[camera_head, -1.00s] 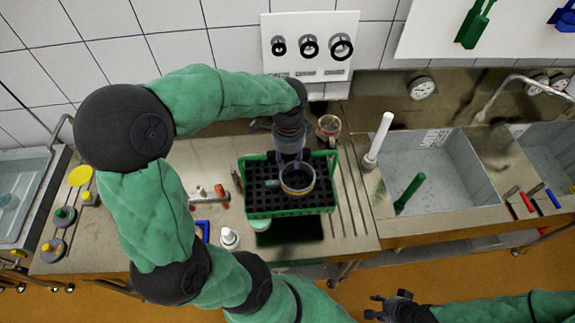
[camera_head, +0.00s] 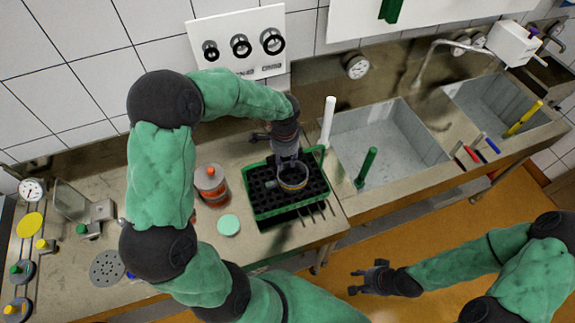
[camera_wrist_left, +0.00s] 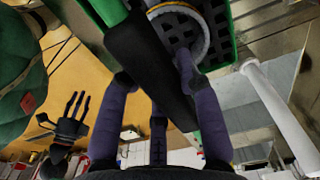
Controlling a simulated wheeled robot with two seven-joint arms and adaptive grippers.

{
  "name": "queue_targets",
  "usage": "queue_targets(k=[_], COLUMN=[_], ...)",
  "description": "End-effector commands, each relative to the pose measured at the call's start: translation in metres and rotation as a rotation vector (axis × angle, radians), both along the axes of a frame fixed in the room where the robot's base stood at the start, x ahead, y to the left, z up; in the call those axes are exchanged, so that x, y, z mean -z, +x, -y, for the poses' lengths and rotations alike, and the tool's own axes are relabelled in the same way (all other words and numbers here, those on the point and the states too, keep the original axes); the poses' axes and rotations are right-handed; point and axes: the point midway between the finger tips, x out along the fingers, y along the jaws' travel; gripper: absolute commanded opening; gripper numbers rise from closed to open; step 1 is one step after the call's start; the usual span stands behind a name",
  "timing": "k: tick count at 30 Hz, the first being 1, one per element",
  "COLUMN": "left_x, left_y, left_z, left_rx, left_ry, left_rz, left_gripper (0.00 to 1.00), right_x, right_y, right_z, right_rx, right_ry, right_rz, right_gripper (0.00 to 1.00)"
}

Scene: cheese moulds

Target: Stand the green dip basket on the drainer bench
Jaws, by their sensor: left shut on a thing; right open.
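The green dip basket (camera_head: 256,213) has a green rim and a black grid floor, and is over the grooved drainer bench (camera_head: 327,220) left of the sink. A round mould with a yellow band (camera_head: 293,186) sits in it. My left gripper (camera_head: 289,162) is shut on the basket's handle from above. In the left wrist view the dark grip of the handle (camera_wrist_left: 145,65) lies between the fingers. A dark shadow lies under the basket's front; I cannot tell whether it touches the bench. My right gripper (camera_head: 370,279) is open and empty, out in front of the bench.
The near sink (camera_head: 390,145) is right of the basket, with a white rod (camera_head: 328,122) and a green rod (camera_head: 366,167) at its left edge. The tiled wall is behind.

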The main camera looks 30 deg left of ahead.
Motion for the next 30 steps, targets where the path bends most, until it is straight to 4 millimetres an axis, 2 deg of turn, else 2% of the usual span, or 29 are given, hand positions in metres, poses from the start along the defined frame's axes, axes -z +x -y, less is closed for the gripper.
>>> queue_targets(k=[7, 14, 26, 27, 28, 30], left_x=[0.011, 0.039, 0.044, 0.043, 0.043, 0.043], left_y=[0.008, 0.008, 0.008, 0.007, 0.007, 0.007], left_z=[0.005, 0.005, 0.004, 0.005, 0.005, 0.005], left_rx=[0.000, -0.001, -0.001, 0.000, 0.000, 0.000], left_ry=[-0.001, -0.001, 0.000, 0.000, 0.000, 0.000], left_rz=[-0.001, 0.001, 0.003, 0.000, 0.000, 0.000], left_gripper=[0.00, 0.00, 0.00, 0.45, 0.54, 0.57], right_x=[-0.001, 0.000, 0.003, 0.002, 0.002, 0.002], right_y=[0.000, 0.000, 0.000, 0.000, 0.000, 0.000], right_z=[0.000, 0.000, 0.000, 0.000, 0.000, 0.000], right_rx=[0.000, 0.000, 0.000, 0.000, 0.000, 0.000], right_ry=[0.000, 0.000, 0.000, 0.000, 0.000, 0.000], right_rz=[0.000, 0.000, 0.000, 0.000, 0.000, 0.000], right_gripper=[0.41, 0.41, 0.41, 0.41, 0.41, 0.41])
